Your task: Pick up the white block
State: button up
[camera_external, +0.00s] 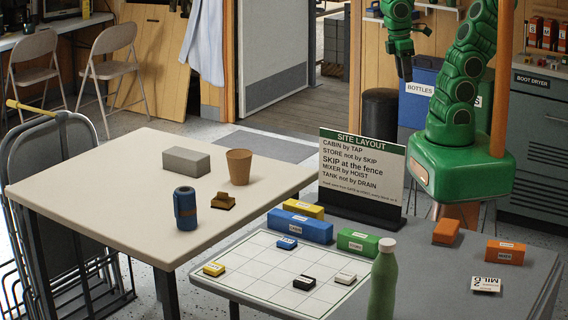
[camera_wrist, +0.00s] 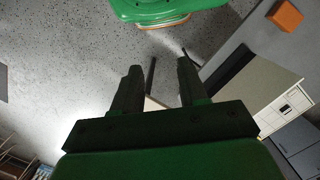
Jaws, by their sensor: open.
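The white block (camera_external: 345,278) is small and lies on the white gridded board (camera_external: 262,286) near its right edge, just right of a black block (camera_external: 304,282). My gripper (camera_external: 404,74) hangs high at the upper right in the external view, well above and behind the board and apart from the white block. In the wrist view my gripper (camera_wrist: 158,76) has its two dark fingers spread with nothing between them. I cannot make out the white block in the wrist view.
A yellow block (camera_external: 214,269) and a blue block (camera_external: 287,244) also lie on the board. A green bottle (camera_external: 383,285) stands at its front right corner. Long blue (camera_external: 300,227) and green (camera_external: 357,241) blocks and a sign (camera_external: 361,168) stand behind it.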

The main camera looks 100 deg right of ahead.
jog(key=o, duration=0.6)
jog(key=shift+r, duration=0.1)
